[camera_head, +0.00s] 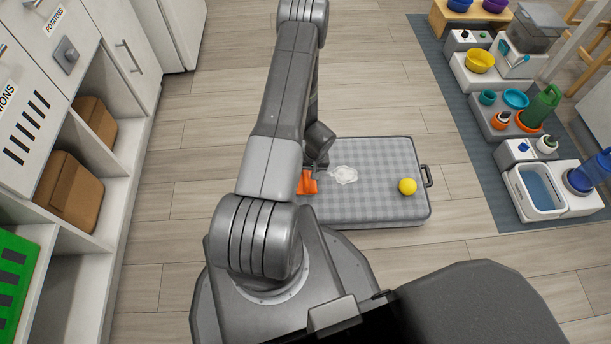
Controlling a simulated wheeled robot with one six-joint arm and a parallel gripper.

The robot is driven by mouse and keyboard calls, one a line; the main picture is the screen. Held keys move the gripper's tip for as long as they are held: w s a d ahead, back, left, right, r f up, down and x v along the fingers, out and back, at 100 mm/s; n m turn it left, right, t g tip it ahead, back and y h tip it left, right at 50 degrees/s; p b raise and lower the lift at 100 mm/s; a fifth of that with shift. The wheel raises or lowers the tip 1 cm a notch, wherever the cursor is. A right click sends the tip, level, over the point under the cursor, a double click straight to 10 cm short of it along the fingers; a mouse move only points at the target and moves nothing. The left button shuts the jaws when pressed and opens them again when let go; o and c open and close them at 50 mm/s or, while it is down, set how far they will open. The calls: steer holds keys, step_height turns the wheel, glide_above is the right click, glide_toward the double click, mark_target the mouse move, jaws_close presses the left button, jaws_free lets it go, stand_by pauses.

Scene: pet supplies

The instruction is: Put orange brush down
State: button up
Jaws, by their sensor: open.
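The orange brush (308,184) lies at the left part of the grey checked pet bed (383,158), partly hidden behind my arm. It seems to rest on the bed's surface, though its lower side is hidden. My gripper (320,166) is just above and beside the brush, pointing down, and is open. Whether its fingers touch the brush cannot be told. A whitish patch or clump (344,175) lies on the bed just right of the brush. A yellow ball (407,186) sits near the bed's right end.
On the right, a blue-grey mat (456,134) holds stepped white stands with bowls, a green bottle (541,106) and a water tub (538,191). White shelves (122,180) with brown boxes (70,190) line the left side. The wooden floor around the bed is clear.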

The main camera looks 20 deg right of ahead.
mark_target(306, 176)
step_height(306, 176, up, 9)
steer(key=d+p, duration=0.1)
steer(key=shift+s+d+f+p, duration=0.2)
steer(key=shift+d+p, duration=0.1)
steer(key=shift+f, duration=0.1)
steer(key=f+b, duration=0.1)
steer(key=f, duration=0.3)
steer(key=a+f+b, duration=0.1)
steer(key=f, duration=0.3)
steer(key=a+f+b, duration=0.1)
steer(key=f, duration=0.3)
steer(key=shift+w+a+f+b, duration=0.15)
steer(key=shift+w+f+b, duration=0.1)
steer(key=shift+b, duration=0.05)
step_height(306, 176, up, 3)
steer(key=shift+f+p, duration=0.2)
steer(key=shift+p, duration=0.45)
steer(key=shift+r, duration=0.6)
steer(key=shift+f, duration=0.1)
